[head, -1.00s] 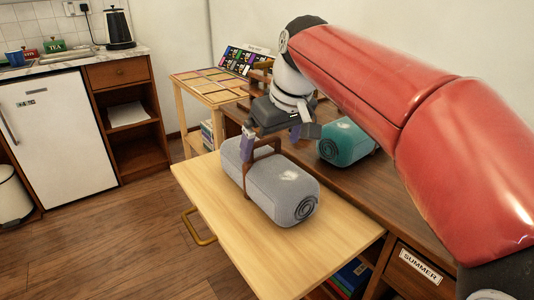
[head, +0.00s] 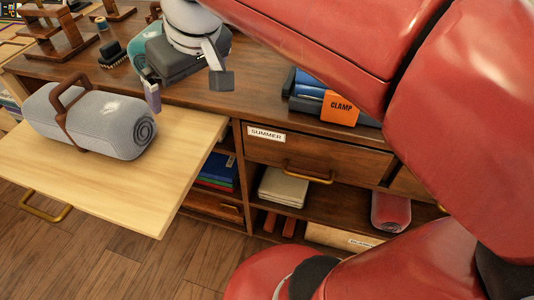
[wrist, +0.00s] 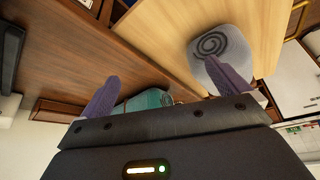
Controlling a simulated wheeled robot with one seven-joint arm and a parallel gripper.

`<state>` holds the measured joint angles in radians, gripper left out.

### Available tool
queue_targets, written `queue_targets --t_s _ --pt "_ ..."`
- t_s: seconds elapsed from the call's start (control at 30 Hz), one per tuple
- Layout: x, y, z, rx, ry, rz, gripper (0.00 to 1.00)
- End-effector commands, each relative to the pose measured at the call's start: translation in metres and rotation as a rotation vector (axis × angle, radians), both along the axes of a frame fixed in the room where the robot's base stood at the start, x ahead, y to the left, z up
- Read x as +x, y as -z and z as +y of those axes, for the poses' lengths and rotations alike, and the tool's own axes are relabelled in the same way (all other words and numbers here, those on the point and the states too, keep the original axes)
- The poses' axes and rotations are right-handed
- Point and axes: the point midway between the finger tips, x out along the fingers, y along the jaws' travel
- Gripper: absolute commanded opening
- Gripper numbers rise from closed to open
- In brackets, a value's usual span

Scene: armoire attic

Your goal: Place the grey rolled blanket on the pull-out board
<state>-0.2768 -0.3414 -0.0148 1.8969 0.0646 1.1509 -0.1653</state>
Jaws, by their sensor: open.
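The grey rolled blanket (head: 102,122), with a brown strap and handle, lies on its side on the light wood pull-out board (head: 120,190). Its spiral end faces right in the head view. The blanket also shows at the top right of the wrist view (wrist: 236,35). My gripper (head: 185,92) is open and empty, to the right of the blanket and apart from it, over the dark wooden top. In the wrist view its two purple fingers (wrist: 165,92) are spread wide. The teal rolled blanket (wrist: 145,102) shows between them, farther off, and is partly hidden behind my gripper in the head view.
A blue and orange clamp box (head: 340,106) stands on the dark top to the right. Wooden racks (head: 50,30) stand at the back left. Below are the SUMMER drawer (head: 315,160) and open shelves with a red roll (head: 390,211). The board's front part is bare.

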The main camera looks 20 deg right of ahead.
Motion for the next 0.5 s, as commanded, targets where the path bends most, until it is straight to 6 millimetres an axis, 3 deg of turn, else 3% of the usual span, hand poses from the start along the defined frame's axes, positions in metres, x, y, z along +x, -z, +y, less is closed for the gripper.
queue_targets --t_s 0.03,0.2,0.33,0.5 --pt "-0.022 0.02 -0.026 0.002 0.083 -0.01 1.0" --pt "-0.075 0.081 -0.076 0.009 0.288 -0.035 1.0" --pt "-0.1 0.113 -0.093 0.011 0.378 -0.048 1.0" --pt "-0.111 0.129 -0.1 0.012 0.417 -0.052 1.0"
